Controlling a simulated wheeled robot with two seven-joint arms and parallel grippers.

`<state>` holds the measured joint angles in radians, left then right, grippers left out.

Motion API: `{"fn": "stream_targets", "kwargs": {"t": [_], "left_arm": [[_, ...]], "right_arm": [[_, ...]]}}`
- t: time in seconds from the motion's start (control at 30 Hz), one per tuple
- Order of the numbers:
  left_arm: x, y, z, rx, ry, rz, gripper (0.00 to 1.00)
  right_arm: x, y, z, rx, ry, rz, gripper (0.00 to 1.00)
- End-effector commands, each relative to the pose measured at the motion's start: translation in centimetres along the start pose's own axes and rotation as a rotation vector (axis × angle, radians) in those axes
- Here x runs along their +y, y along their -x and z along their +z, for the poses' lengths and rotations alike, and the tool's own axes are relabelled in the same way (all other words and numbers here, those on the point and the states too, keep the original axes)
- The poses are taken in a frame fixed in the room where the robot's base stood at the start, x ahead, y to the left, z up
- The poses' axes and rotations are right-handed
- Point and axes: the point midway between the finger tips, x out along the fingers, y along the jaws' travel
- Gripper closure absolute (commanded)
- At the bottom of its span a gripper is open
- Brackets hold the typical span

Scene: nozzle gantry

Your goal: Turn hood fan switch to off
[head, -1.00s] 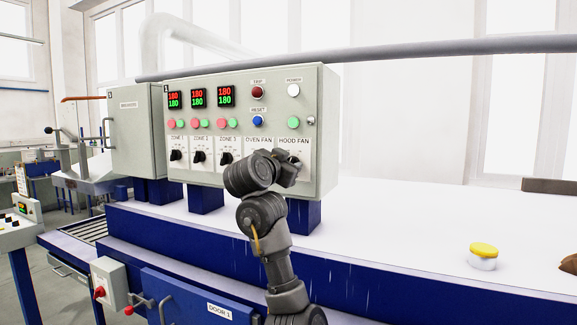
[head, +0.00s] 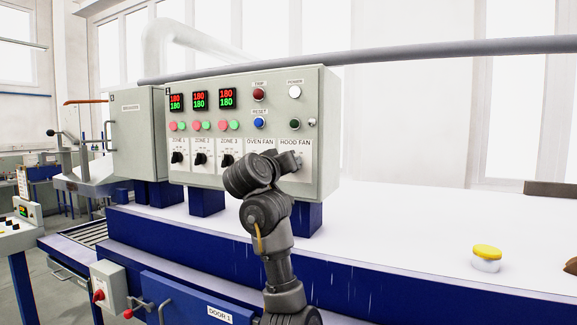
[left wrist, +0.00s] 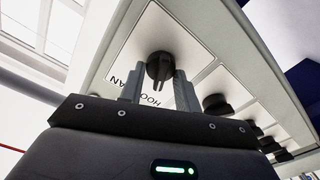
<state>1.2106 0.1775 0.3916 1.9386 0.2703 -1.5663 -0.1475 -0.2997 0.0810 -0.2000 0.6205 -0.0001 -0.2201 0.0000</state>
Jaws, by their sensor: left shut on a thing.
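The hood fan switch is a black rotary knob (left wrist: 159,67) on a white label plate, seen upside down in the left wrist view. My left gripper (left wrist: 158,84) is shut on this knob, one finger on each side. In the head view, my left gripper (head: 294,163) is at the HOOD FAN plate (head: 305,158) and hides the knob there. The hood fan lamp (head: 294,123) above the plate is dark green and unlit. The knob's exact pointer position is hard to read. My right gripper is not in view.
The grey control panel (head: 328,150) has zone knobs (head: 200,159) left of my arm, and the OVEN FAN plate (head: 259,144) is partly covered by it. A yellow-lidded jar (head: 487,258) stands on the white top at right. A grey pipe (head: 430,53) runs above the panel.

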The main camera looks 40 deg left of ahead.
Motion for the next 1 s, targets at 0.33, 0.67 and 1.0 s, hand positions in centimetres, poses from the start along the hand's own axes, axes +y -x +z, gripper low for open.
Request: {"fn": "stream_targets", "kwargs": {"t": [0.33,0.67,1.0], "left_arm": [[-0.02,0.01,-0.12,0.002,0.101,0.0,0.9],[-0.03,0.01,-0.12,0.003,0.114,0.0,0.9],[-0.03,0.01,-0.07,0.002,0.112,0.0,0.46]], "right_arm": [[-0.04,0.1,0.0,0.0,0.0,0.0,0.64],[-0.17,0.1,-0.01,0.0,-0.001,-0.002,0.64],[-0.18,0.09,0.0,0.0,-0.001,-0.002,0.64]]}}
